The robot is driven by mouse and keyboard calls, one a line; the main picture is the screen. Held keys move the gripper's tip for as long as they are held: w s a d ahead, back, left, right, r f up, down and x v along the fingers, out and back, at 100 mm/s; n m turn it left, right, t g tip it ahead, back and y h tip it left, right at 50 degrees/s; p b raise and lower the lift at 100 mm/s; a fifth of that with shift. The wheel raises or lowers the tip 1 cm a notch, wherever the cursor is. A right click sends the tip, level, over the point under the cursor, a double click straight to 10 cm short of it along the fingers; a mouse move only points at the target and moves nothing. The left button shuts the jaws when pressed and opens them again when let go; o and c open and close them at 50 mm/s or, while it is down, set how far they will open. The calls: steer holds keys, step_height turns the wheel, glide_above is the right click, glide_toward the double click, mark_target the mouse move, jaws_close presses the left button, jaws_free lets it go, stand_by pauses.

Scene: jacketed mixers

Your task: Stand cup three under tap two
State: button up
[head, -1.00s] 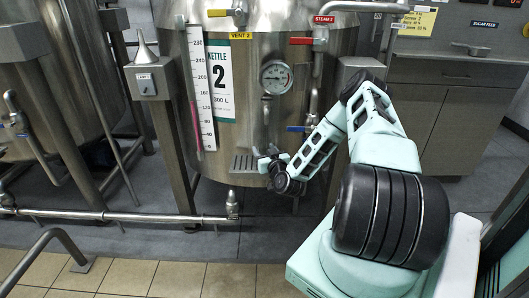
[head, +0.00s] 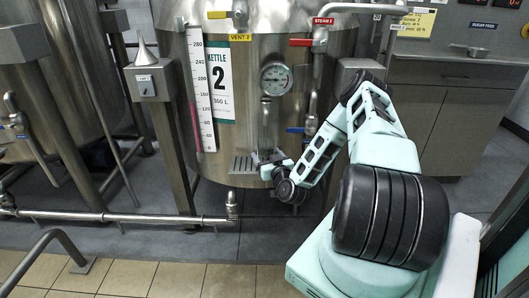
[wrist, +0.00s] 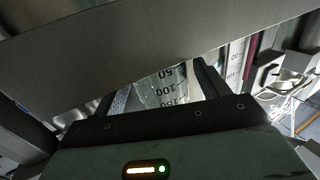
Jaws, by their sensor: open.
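A clear graduated cup (wrist: 165,88) with black marks 50, 100 and 150 shows in the wrist view between the two dark fingers of my gripper (wrist: 156,84). The fingers are open, one on each side of the cup. In the head view my gripper (head: 264,160) is at the drip grate (head: 242,165) on the front of kettle two (head: 240,115), below a vertical metal pipe (head: 265,120). The cup cannot be made out clearly in the head view. Its number and base are hidden.
A broad metal surface (wrist: 130,50) crosses the wrist view close above the fingers. A gauge (head: 276,78) and a blue-handled valve (head: 298,130) are on the kettle. A low pipe (head: 120,216) runs along the floor at left.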

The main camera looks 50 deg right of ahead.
steer(key=v, duration=0.9)
steer(key=w+a+r+n+g+y, duration=0.35)
steer(key=w+a+n+y, duration=0.5)
steer(key=a, duration=0.65)
steer(key=a+r+n+g+y, duration=0.25)
steer(key=a+r+g, duration=0.2)
steer(key=a, duration=0.85)
steer(key=s+a+r+g, duration=0.4)
steer(key=s+a+r, duration=0.2)
steer(key=s+a, duration=0.4)
steer(key=s+a+r+n+g+h, duration=0.1)
steer(key=s+a+r+g, duration=0.1)
steer(key=s, duration=0.7)
steer(key=s+a+r+n+g+h, duration=0.1)
steer(key=s+a+r+g, duration=0.1)
steer(key=s+r, duration=0.3)
steer(key=s+a, duration=0.1)
steer(key=s, duration=0.3)
steer(key=shift+s+a+r, duration=0.25)
steer(key=shift+a+r, duration=0.1)
